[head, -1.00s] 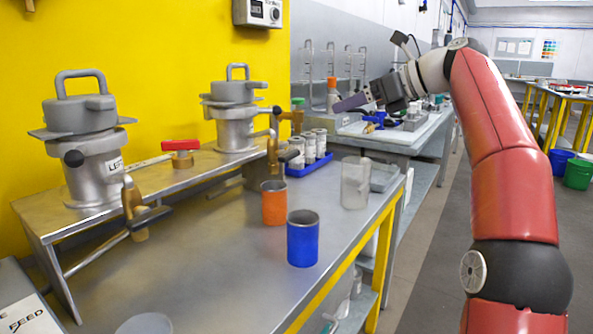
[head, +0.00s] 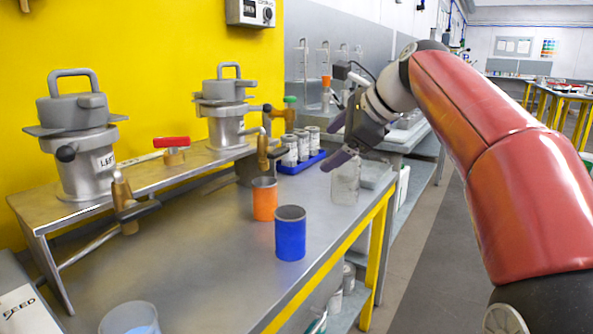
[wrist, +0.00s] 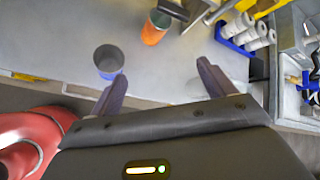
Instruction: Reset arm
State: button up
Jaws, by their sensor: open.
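My gripper (head: 338,142) is open and empty in the head view, in front of and above the clear beaker (head: 345,183) at the right end of the steel table. In the wrist view my gripper (wrist: 163,85) shows two purple-grey fingers spread wide with nothing between them. The blue cup (head: 291,236) and the orange cup (head: 264,200) stand upright on the table, left of my gripper. In the wrist view the blue cup (wrist: 109,62) is near the left finger and the orange cup (wrist: 155,28) is farther off.
Two grey lidded vessels (head: 77,135) (head: 223,108) stand on a raised steel shelf, with a red-handled valve (head: 172,147) between them. A blue rack (head: 300,165) holds several white containers. A clear container (head: 130,318) stands at the front left. The table's middle is mostly clear.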

jog(key=s+d+f+n+h, duration=0.3)
jog(key=s+f+n, duration=0.6)
jog(key=s+f, duration=0.5)
jog(key=s+d+f+n+g+h, duration=0.1)
jog(key=s+d+f+n+h, duration=0.3)
jog(key=s+f+n, duration=0.5)
jog(key=s+d+f, duration=0.1)
jog(key=s+f, duration=0.3)
jog(key=s, duration=0.1)
jog(key=shift+s+f, duration=0.3)
jog(key=shift+f, duration=0.1)
jog(key=shift+c, duration=0.3)
